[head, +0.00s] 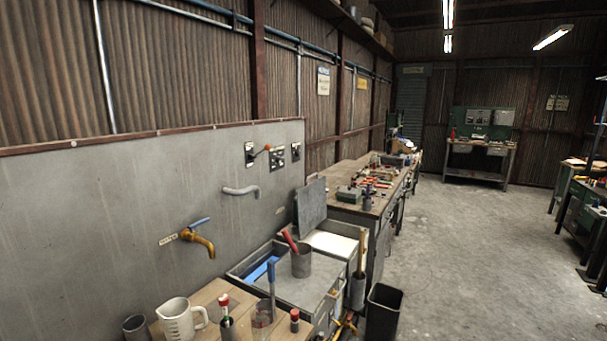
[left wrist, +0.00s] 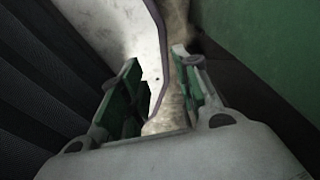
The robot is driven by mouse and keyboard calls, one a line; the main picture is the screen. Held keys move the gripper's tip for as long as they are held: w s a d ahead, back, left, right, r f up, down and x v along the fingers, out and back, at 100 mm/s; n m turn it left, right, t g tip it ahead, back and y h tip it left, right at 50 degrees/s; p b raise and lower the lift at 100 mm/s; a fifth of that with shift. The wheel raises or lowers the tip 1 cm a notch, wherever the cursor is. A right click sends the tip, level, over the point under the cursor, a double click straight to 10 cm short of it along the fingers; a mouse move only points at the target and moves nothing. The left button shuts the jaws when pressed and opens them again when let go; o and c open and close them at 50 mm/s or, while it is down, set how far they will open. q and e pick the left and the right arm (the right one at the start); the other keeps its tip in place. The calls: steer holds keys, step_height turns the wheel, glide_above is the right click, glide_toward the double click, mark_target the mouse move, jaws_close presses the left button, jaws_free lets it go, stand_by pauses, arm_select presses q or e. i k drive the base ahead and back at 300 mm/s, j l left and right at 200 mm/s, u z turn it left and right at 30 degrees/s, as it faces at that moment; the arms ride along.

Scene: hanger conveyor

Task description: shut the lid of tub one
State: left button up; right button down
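Two grey tubs stand side by side at the end of the workbench in the head view. The farther tub (head: 349,229) shows a white inside, and a dark grey panel like a raised lid (head: 312,207) stands upright at its left. The nearer tub (head: 240,266) shows blue inside at its left, with a flat grey panel (head: 285,284) over the rest. I cannot tell which is tub one. My left gripper (left wrist: 161,82) shows only in the left wrist view, its green-padded fingers apart with nothing held. My right gripper is out of view.
A grey cup (head: 301,262) with a red-handled tool stands on the flat panel. A white jug (head: 180,320) and several tools stand on the wooden top in front. A yellow tap (head: 200,241) juts from the wall panel. A black bin (head: 383,312) stands right; the floor beyond is clear.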

mark_target(311, 199)
steer(key=l+u, duration=0.15)
steer(key=l, duration=0.25)
steer(key=i+l+u, duration=0.15)
steer(key=l, duration=0.25)
steer(key=i+l+u, duration=0.15)
steer(key=l, duration=0.2)
steer(key=i+l+u, duration=0.15)
steer(key=l, duration=0.2)
steer(key=i+l+u, duration=0.15)
steer(key=l, duration=0.25)
steer(key=i+l+u, duration=0.15)
steer(key=l, duration=0.25)
steer(key=l+u, duration=0.15)
steer(key=l, duration=0.2)
steer(key=i+l+u, duration=0.1)
steer(key=l, duration=0.2)
steer(key=i+l+u, duration=0.15)
steer(key=l, duration=0.2)
steer(key=i+l+u, duration=0.1)
steer(key=l, duration=0.2)
steer(key=i+l+u, duration=0.35)
steer(key=l, duration=0.35)
steer(key=i, duration=0.1)
